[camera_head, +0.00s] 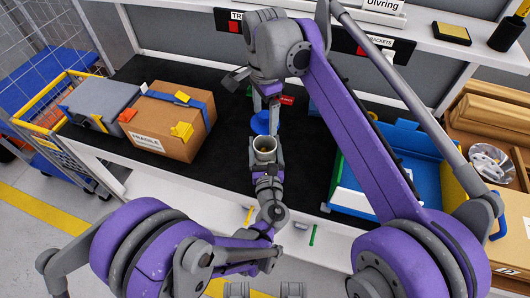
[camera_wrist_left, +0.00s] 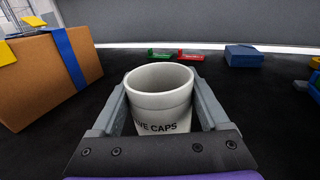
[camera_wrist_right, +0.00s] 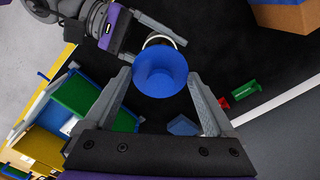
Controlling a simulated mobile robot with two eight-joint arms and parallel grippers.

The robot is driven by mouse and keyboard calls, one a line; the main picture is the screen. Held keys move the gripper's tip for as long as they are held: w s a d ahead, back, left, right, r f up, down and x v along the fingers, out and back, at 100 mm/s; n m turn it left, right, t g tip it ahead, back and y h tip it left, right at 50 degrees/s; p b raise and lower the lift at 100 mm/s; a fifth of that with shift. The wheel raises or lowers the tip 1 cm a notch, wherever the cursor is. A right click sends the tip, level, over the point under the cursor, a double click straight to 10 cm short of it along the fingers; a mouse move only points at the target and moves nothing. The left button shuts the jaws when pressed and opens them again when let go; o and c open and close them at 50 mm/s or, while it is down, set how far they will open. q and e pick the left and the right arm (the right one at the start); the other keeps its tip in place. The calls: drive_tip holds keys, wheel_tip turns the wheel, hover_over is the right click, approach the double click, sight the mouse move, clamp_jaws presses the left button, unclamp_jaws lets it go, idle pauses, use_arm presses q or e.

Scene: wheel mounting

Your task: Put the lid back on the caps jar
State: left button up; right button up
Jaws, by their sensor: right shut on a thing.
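The caps jar (camera_head: 264,145) is a pale, open-topped cup on the black bench mat. In the left wrist view, the jar (camera_wrist_left: 160,95) shows the end of its label, "VE CAPS". My left gripper (camera_head: 266,166) has its fingers close against both sides of the jar. The round blue lid (camera_head: 261,122) is between the fingers of my right gripper (camera_wrist_right: 160,78), just beyond the jar in the head view. In the right wrist view the lid (camera_wrist_right: 160,71) partly hides the jar's pale rim. The lid is off the jar; its exact height is unclear.
A cardboard box (camera_head: 172,124) with a blue strap stands left of the jar, beside a grey case (camera_head: 98,103). A blue bin (camera_head: 350,190) is at the right. Red and green pieces and a blue block (camera_wrist_left: 243,55) lie behind the jar. Mat around the jar is clear.

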use_arm(q)
clamp_jaws()
use_arm(e)
drive_tip(key=shift+f, duration=2.5)
drive_tip(key=shift+f, duration=0.9)
drive_tip(key=shift+f, duration=0.7)
drive_tip(key=o, duration=1)
wheel_tip(320, 180, up, 12)
drive_tip(key=shift+r, duration=0.1)
